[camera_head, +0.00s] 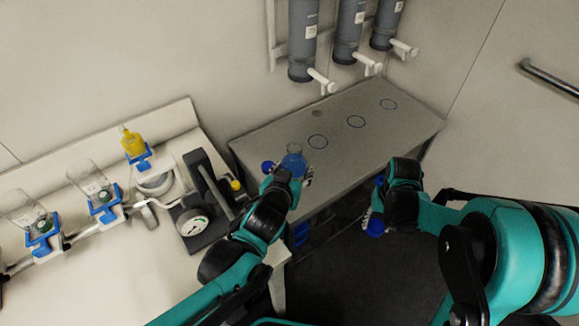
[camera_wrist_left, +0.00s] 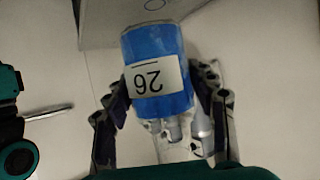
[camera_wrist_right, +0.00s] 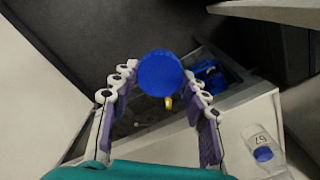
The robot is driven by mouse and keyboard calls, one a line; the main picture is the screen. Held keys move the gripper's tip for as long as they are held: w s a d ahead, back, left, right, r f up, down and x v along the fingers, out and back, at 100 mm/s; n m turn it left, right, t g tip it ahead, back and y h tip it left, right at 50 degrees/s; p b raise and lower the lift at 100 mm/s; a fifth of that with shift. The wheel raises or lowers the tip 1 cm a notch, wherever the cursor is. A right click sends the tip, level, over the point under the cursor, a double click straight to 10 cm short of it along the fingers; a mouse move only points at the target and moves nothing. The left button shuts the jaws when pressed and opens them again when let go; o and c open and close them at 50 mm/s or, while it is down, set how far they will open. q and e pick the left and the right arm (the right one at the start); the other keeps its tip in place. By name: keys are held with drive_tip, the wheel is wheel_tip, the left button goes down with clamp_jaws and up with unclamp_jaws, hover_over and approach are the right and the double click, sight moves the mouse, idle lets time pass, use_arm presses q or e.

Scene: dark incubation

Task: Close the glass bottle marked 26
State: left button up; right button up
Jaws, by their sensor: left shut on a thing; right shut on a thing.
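The glass bottle marked 26 (camera_wrist_left: 158,50) holds blue liquid and has a white label that reads upside down in the left wrist view. My left gripper (camera_wrist_left: 168,80) is shut on it. In the head view the bottle (camera_head: 294,164) is at the front left of the grey table, with my left gripper (camera_head: 288,178) around it. A round blue cap (camera_wrist_right: 160,73) is between the fingers of my right gripper (camera_wrist_right: 150,95), which is shut on it. In the head view the right gripper (camera_head: 374,210) holds the cap apart from the bottle, to its right and lower in the picture.
The grey table (camera_head: 405,125) has several marked circles and is mostly bare. Grey cylinders with taps (camera_head: 303,40) hang above it. Another labelled bottle (camera_wrist_right: 262,145) shows in the right wrist view.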

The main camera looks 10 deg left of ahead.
drive_tip(key=w+a+r+n, duration=0.2)
drive_tip(key=w+a+r, duration=0.4)
drive_tip(key=w+r, duration=0.15)
wheel_tip(320, 180, up, 28)
drive_tip(key=f+n, duration=0.1)
drive_tip(key=n, duration=0.5)
hover_over(294, 147)
drive_tip(key=shift+w+r, duration=0.15)
drive_tip(key=shift+r, duration=0.1)
drive_tip(key=shift+f, duration=0.1)
drive_tip(key=shift+f, duration=1.95)
